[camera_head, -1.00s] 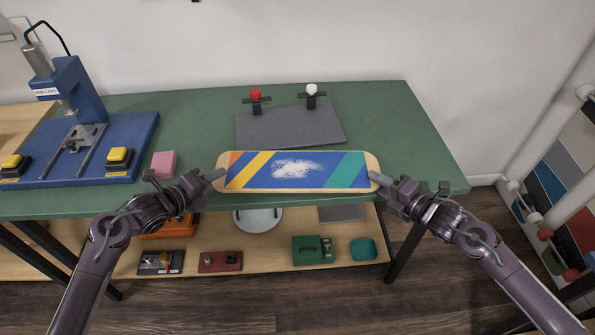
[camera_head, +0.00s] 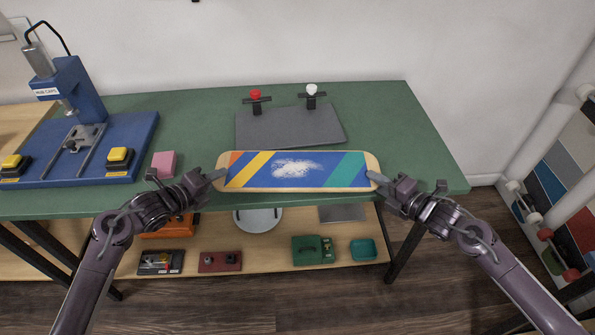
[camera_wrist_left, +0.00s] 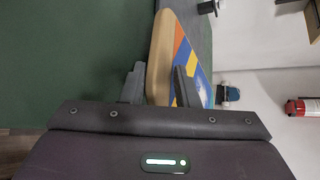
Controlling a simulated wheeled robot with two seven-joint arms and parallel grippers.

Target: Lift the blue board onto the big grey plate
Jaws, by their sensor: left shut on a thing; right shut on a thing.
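The blue board (camera_head: 318,177) is a skateboard deck with orange, yellow and green stripes and a white worn patch. It is held level between both grippers over the front edge of the green bench. My left gripper (camera_head: 219,174) is shut on its left end. In the left wrist view my left gripper (camera_wrist_left: 160,85) has a finger on either side of the board (camera_wrist_left: 186,65). My right gripper (camera_head: 374,177) is shut on the right end. The big grey plate (camera_head: 290,127) lies on the bench just behind the board.
A red-knobbed clamp (camera_head: 256,103) and a white-knobbed clamp (camera_head: 311,96) stand at the plate's back edge. A blue press (camera_head: 75,105) and a pink block (camera_head: 164,164) are to the left. The bench (camera_head: 400,125) is clear right of the plate.

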